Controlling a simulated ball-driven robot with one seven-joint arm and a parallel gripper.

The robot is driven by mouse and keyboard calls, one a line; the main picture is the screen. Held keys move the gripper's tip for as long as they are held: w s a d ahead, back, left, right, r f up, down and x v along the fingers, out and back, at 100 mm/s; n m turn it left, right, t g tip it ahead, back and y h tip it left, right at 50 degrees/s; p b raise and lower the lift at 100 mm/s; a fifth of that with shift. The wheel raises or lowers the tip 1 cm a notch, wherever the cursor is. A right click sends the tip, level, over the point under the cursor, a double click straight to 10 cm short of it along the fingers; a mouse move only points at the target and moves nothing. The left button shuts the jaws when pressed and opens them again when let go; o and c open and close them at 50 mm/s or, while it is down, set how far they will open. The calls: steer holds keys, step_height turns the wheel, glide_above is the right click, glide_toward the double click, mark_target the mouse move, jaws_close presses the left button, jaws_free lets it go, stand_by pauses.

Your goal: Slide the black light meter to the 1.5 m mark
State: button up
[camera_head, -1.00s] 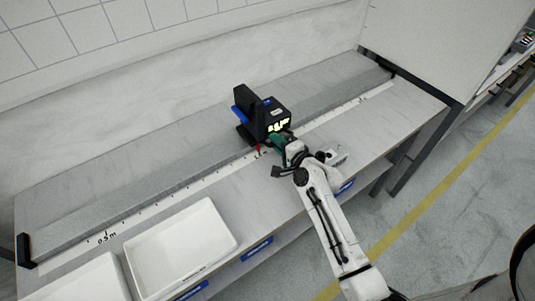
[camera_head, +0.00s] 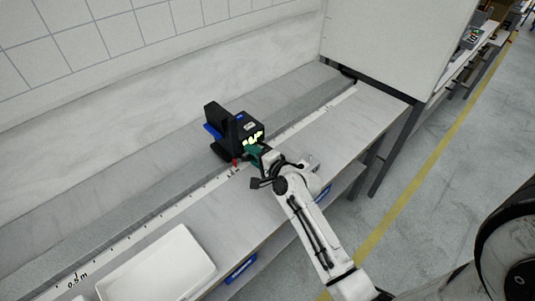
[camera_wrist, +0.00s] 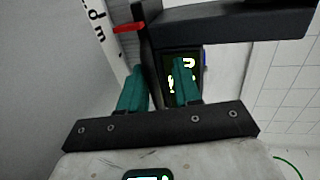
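The black light meter (camera_head: 236,130) stands on the long grey rail (camera_head: 178,183) along the back of the bench. Its lit yellow-green display faces the front, and blue parts show on its left side. A red pointer (camera_head: 235,163) at its lower front lies over the white scale strip (camera_head: 190,198). My gripper (camera_head: 256,152) is at the front of the meter, just below the display. In the wrist view, my gripper's teal fingers (camera_wrist: 160,80) stand apart, with a black edge of the meter (camera_wrist: 152,60) between them. The right finger covers part of the display. Finger contact is unclear.
A white tray (camera_head: 160,265) sits on the bench at the lower left. The 0.5 m mark (camera_head: 77,280) shows on the strip. To the right, the strip runs clear towards a pale upright panel (camera_head: 395,45) at the bench's far end.

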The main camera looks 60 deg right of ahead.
steer(key=o, duration=0.4)
steer(key=s+r, duration=0.1)
steer(key=r, duration=0.3)
steer(key=s+a+r+p, duration=0.1)
steer(key=r, duration=0.1)
steer(key=shift+s+r, duration=0.15)
steer(key=shift+s, duration=0.2)
steer(key=shift+s+a+r, duration=0.2)
steer(key=shift+s+r, duration=0.5)
steer(key=shift+r, duration=0.1)
steer(key=c, duration=0.4)
steer(key=r+v, duration=0.2)
steer(key=v, duration=0.8)
steer(key=shift+w+a+r+b, duration=0.15)
steer(key=shift+a+b, duration=0.25)
steer(key=shift+b, duration=0.05)
steer(key=shift+o, duration=0.3)
